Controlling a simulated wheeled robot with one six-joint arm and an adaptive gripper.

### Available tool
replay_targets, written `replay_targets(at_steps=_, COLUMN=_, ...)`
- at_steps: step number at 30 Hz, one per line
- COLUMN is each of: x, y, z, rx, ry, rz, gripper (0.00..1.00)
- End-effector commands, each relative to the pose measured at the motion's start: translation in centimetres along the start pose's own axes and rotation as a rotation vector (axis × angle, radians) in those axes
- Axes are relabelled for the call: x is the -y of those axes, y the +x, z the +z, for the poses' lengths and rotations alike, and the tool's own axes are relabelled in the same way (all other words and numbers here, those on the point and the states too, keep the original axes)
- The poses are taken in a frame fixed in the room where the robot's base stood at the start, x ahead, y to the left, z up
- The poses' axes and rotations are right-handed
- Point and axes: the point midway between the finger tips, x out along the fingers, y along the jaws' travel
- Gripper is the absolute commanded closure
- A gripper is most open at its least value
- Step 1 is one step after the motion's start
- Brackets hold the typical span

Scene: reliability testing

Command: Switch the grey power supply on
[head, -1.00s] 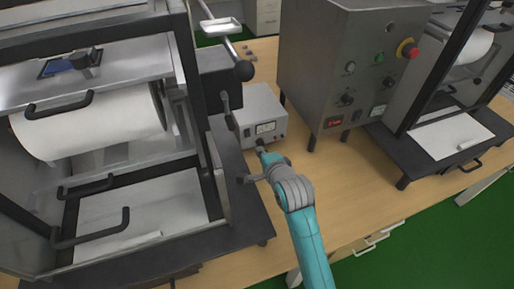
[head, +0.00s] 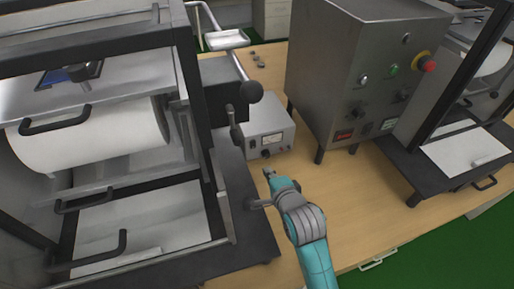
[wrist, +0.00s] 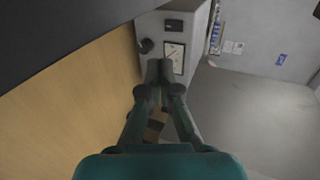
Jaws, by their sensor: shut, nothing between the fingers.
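The grey power supply (head: 268,122) sits on the wooden bench between a large framed machine and a metal control box. Its front panel has a white meter (head: 272,139), a dark knob (head: 266,153) and a small dark switch (head: 253,145). Whether the switch is on or off I cannot tell. My gripper (head: 268,173) is in front of the panel, apart from it, with its fingers shut and empty. In the wrist view the power supply (wrist: 186,14) appears turned sideways, with the switch (wrist: 174,25), meter (wrist: 173,57) and knob (wrist: 147,45) beyond the fingertips (wrist: 160,66).
The framed machine (head: 185,80) with a paper roll (head: 95,140) stands close on the left, its lever (head: 252,91) reaching near the supply. The control box (head: 350,70) with a red button (head: 428,64) stands to the right. Bare bench (head: 350,200) lies right of my arm.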

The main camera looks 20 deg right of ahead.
Motion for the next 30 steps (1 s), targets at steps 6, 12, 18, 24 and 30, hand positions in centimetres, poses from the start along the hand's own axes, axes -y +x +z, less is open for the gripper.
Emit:
replay_targets(at_steps=6, x=-0.1, y=-0.1, z=0.1, rx=0.000, ry=0.000, rz=0.000, gripper=1.00)
replay_targets(at_steps=12, x=-0.1, y=0.2, z=0.0, rx=0.000, ry=0.000, rz=-0.001, gripper=1.00)
replay_targets(at_steps=18, x=-0.1, y=2.5, z=0.0, rx=-0.001, ry=0.000, rz=0.001, gripper=1.00)
replay_targets(at_steps=24, x=0.0, y=6.2, z=0.0, rx=-0.001, ry=0.000, rz=0.000, gripper=1.00)
replay_targets(at_steps=30, x=0.0, y=9.8, z=0.0, rx=-0.001, ry=0.000, rz=0.000, gripper=1.00)
